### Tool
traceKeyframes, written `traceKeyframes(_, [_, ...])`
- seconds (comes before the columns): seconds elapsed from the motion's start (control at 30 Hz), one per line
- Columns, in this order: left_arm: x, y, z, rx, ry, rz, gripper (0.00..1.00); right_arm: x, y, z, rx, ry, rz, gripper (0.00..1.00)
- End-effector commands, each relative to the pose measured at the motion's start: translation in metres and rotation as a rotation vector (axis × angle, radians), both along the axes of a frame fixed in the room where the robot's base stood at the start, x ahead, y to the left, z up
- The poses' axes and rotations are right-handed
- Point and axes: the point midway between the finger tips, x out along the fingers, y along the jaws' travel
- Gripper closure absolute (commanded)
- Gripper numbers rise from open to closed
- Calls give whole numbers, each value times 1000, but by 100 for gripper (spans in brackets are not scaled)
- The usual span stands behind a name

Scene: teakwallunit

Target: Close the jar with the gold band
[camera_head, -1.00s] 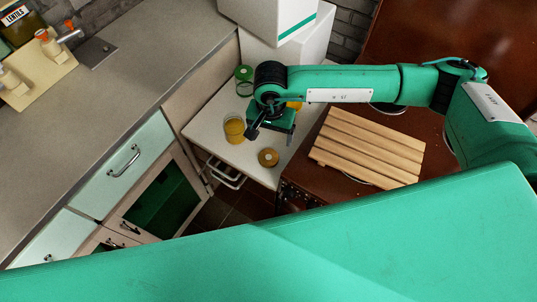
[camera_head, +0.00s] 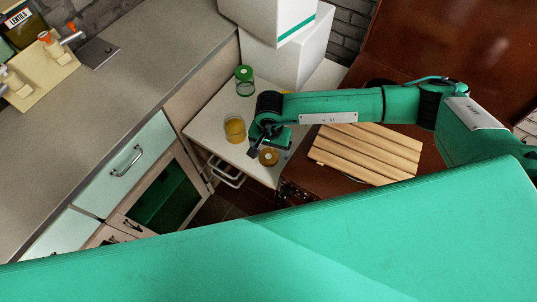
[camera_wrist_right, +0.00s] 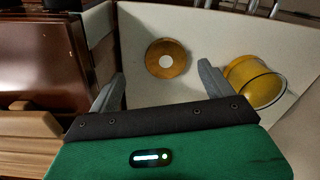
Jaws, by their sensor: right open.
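A jar with gold colour at its middle (camera_head: 235,129) stands on the pale shelf top. It also shows at the right of the right wrist view (camera_wrist_right: 254,82), seemingly open at its rim. A round gold lid (camera_head: 268,157) with a pale centre lies flat on the same surface, apart from the jar. It shows in the right wrist view (camera_wrist_right: 166,58) just beyond and between my fingertips. My right gripper (camera_head: 258,147) is open and empty, above the surface by the lid; in the right wrist view its fingers (camera_wrist_right: 162,72) are spread. My left gripper is not in view.
A green-lidded jar (camera_head: 244,81) stands farther back on the pale top (camera_head: 210,118). Something yellow is mostly hidden behind my right arm. White boxes (camera_head: 300,55) stand behind. A slatted wooden board (camera_head: 367,155) lies on the brown surface at right. A grey counter (camera_head: 120,85) runs along the left.

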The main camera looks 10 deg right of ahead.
Motion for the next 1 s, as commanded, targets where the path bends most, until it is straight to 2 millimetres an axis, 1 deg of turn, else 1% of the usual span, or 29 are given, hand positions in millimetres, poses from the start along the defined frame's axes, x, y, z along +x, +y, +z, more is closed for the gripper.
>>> traceKeyframes(0.1, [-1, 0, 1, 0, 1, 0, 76, 0, 0, -4, 1, -1, 0, 17])
traceKeyframes(0.33, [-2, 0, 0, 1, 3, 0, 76, 0, 0, -4, 0, -1, 0, 17])
traceKeyframes(0.43, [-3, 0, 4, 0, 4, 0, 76, 1, 1, -6, 0, 0, -1, 17])
traceKeyframes(0.63, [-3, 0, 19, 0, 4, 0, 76, 7, 4, -26, -1, 2, -2, 17])
traceKeyframes(0.8, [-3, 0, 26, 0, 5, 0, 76, 8, 4, -48, -1, 1, -1, 17])
traceKeyframes(0.9, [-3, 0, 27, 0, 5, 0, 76, 8, 4, -54, 0, 0, -1, 17])
traceKeyframes(1.0, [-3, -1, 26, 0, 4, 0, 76, 9, 4, -56, 0, -1, 0, 17])
